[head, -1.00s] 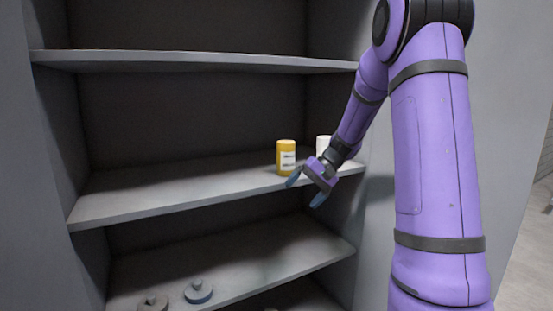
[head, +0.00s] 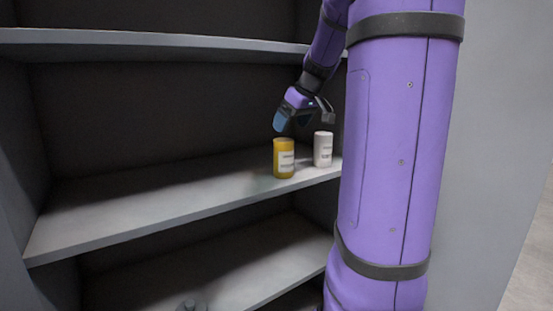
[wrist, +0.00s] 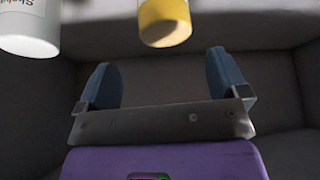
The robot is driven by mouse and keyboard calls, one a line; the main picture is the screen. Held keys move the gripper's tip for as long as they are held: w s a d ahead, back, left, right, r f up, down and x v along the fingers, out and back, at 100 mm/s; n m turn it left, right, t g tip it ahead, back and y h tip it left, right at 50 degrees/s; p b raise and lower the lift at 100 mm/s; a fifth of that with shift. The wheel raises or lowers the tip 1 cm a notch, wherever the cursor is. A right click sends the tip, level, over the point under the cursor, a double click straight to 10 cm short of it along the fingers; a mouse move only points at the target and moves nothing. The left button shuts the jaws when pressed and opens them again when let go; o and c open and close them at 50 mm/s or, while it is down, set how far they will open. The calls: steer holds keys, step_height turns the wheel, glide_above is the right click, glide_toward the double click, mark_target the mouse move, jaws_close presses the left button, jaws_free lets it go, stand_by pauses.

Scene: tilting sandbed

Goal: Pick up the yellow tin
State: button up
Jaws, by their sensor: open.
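The yellow tin (head: 284,158) stands upright on the middle shelf in the head view, with a white label on its side. In the wrist view the yellow tin (wrist: 163,22) shows at the top, beyond the fingers and roughly in line with the gap between them. My gripper (head: 303,122) is just above and behind the tin in the head view, apart from it. In the wrist view my gripper (wrist: 165,82) has its two blue fingers spread wide with nothing between them.
A white tin (head: 323,149) stands upright close to the right of the yellow one; it also shows in the wrist view (wrist: 28,28). The middle shelf (head: 150,205) is clear to the left. An upper shelf (head: 140,42) runs above.

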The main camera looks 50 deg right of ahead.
mark_target(284, 140)
steer(key=x, duration=0.3)
steer(key=shift+a, duration=0.1)
steer(key=x, duration=0.4)
steer(key=shift+s+a+f, duration=0.25)
steer(key=shift+a+f, duration=0.05)
steer(key=shift+f, duration=0.05)
steer(key=shift+w+f, duration=0.25)
steer(key=shift+f, duration=0.15)
steer(key=c, duration=1.2)
steer(key=shift+r, duration=0.2)
